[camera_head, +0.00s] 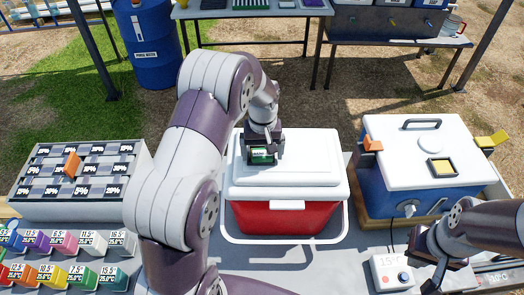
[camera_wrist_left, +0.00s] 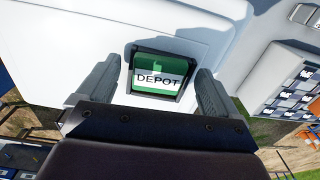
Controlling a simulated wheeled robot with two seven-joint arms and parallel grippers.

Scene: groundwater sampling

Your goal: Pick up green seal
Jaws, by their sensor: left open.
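The green seal (camera_head: 261,156) lies on the white lid of the red cooler (camera_head: 285,218) in the head view. In the left wrist view the green seal (camera_wrist_left: 157,76) shows a white band reading "DEPOT" and sits in a dark frame. My left gripper (camera_head: 263,150) is over the lid at the seal. In the left wrist view its two grey fingers stand apart, one on each side of the seal. I cannot tell whether they touch it. My right gripper (camera_head: 434,262) is at the lower right, away from the seal, and its finger gap is unclear.
A blue box with a white lid (camera_head: 395,150) stands right of the cooler. A grey rack (camera_head: 85,207) with percent labels is at the left, with several coloured labelled blocks below it. A blue drum (camera_head: 148,45) stands behind.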

